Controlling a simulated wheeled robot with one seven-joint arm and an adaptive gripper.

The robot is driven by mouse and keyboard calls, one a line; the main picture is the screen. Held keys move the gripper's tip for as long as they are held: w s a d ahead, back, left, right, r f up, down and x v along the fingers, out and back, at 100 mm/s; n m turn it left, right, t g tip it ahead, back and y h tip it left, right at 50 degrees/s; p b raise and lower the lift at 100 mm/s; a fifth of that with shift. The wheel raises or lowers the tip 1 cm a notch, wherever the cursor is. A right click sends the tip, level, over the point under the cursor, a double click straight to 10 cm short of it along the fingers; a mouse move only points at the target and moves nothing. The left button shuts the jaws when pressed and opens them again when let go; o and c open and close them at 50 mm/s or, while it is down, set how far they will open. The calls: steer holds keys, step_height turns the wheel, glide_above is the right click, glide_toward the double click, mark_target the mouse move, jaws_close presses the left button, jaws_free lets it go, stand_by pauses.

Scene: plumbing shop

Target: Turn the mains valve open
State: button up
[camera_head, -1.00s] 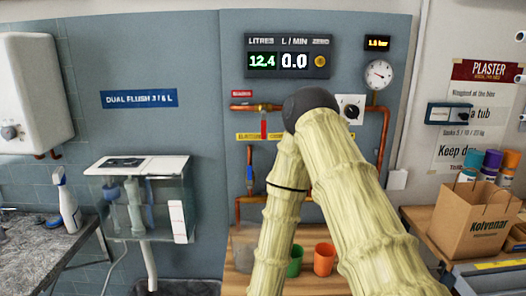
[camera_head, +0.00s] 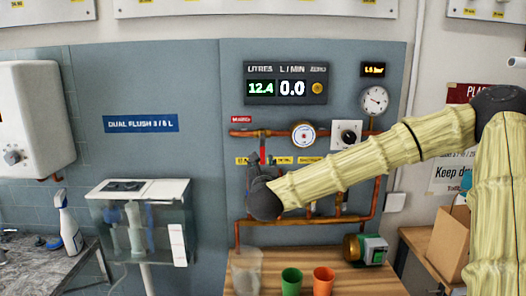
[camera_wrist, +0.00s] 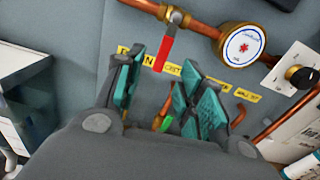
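The mains valve sits on the upper copper pipe, beside a small red label (camera_head: 241,119). Its red lever (camera_head: 263,150) points down, across the pipe; in the wrist view the lever (camera_wrist: 165,52) hangs from the valve body (camera_wrist: 177,17). My gripper (camera_head: 255,163) is just below the valve in the head view, partly hidden by my own wrist.
A round water meter (camera_head: 304,134) and a black knob on a white plate (camera_head: 347,135) sit right of the valve. A pressure gauge (camera_head: 375,100) is above. Green (camera_head: 291,281) and orange (camera_head: 323,281) cups stand on the wooden bench (camera_head: 250,284). The display reads 0.0 L/min.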

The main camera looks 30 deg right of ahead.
mark_target(263, 151)
steer(key=shift+m, duration=0.4)
steer(key=p+x, duration=0.1)
steer(key=x, duration=0.2)
steer(key=r+p+x, duration=0.1)
steer(key=x, duration=0.2)
steer(key=p+x, duration=0.2)
steer(key=x, duration=0.1)
steer(key=shift+s+d+r, duration=0.1)
steer(key=shift+d+r, duration=0.1)
steer(key=shift+d, duration=0.05)
steer(key=shift+x, duration=0.9)
steer(key=shift+f, duration=0.1)
steer(key=shift+c, duration=0.4)
jaws_close()
